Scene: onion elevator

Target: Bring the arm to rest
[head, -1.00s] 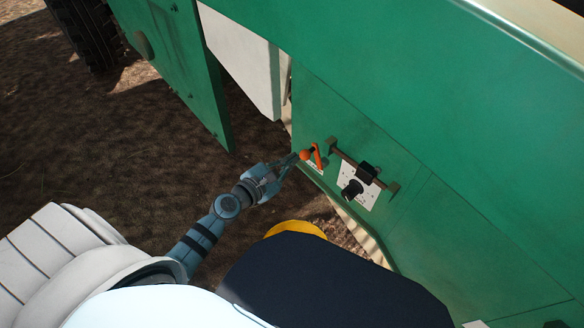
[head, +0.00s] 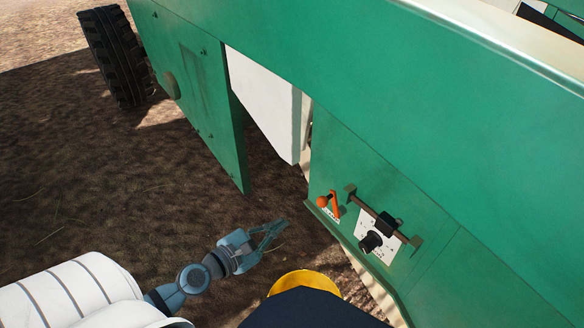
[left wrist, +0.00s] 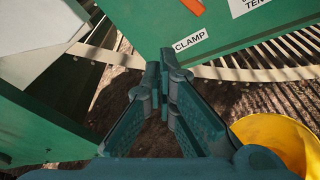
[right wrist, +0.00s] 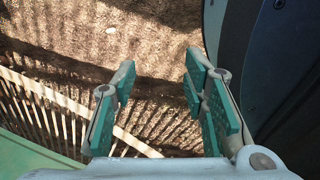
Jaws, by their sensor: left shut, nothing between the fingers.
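My left gripper (head: 278,230) is shut and empty in the head view, over the soil to the left of the green machine panel and apart from it. In the left wrist view its fingertips (left wrist: 164,75) meet below the CLAMP label (left wrist: 190,41). The orange lever with a round knob (head: 324,201) is on the green panel, to the upper right of the left gripper. Part of the orange lever (left wrist: 190,7) shows at the top of the left wrist view. My right gripper (right wrist: 158,80) is open and empty in the right wrist view; the head view does not show it.
The green machine wall (head: 400,130) fills the right side. A black knob (head: 371,241) on a white plate sits beside a brown bar (head: 362,203). A yellow rounded part (head: 304,282) lies near the bottom. A tyre (head: 115,55) stands at upper left. Open soil (head: 90,180) lies left.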

